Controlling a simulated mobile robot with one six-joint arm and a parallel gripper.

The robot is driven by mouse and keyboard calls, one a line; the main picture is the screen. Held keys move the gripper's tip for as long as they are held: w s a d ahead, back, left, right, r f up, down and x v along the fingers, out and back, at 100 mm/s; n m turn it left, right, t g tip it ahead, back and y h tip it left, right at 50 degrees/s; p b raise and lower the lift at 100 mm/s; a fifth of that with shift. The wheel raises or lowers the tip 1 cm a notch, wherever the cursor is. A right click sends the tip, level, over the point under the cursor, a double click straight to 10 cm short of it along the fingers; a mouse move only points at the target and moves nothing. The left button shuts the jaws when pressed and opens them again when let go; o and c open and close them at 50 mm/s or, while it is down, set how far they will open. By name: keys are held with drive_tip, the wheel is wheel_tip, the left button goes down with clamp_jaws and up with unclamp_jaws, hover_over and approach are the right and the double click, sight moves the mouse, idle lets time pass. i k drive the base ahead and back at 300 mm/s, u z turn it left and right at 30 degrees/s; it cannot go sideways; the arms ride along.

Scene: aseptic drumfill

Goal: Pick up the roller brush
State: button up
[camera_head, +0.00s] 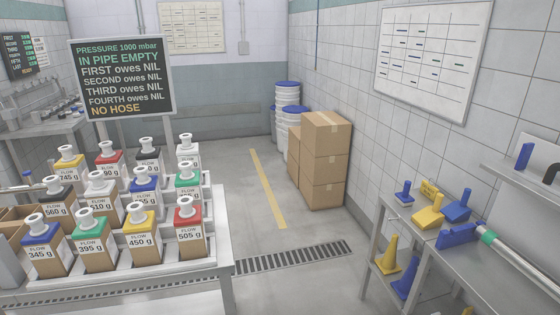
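I cannot single out the roller brush with certainty. On the steel table at the right, a long pale pole with a green collar (488,237) lies slanted toward the lower right edge, its far end beside a blue block-shaped head (457,236). A blue tool with a raised handle (404,194), a yellow tool (428,215) and a blue angled tool (458,207) lie farther back on the same table. On the raised shelf, a blue upright piece (524,155) and a small dark object (550,173) show. My gripper is not in view.
The right table (395,212) has yellow and blue cone-like pieces on its lower shelf. Stacked cartons (325,160) and white drums (290,120) stand at the back. A white rack (226,240) of labelled cartons fills the left. The floor (310,270) between is clear, with a drain grate.

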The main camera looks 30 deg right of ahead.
sight(404, 198)
drive_tip(key=u, duration=0.25)
drive_tip(key=k, duration=0.55)
drive_tip(key=z, duration=1.55)
drive_tip(key=i, duration=1.6)
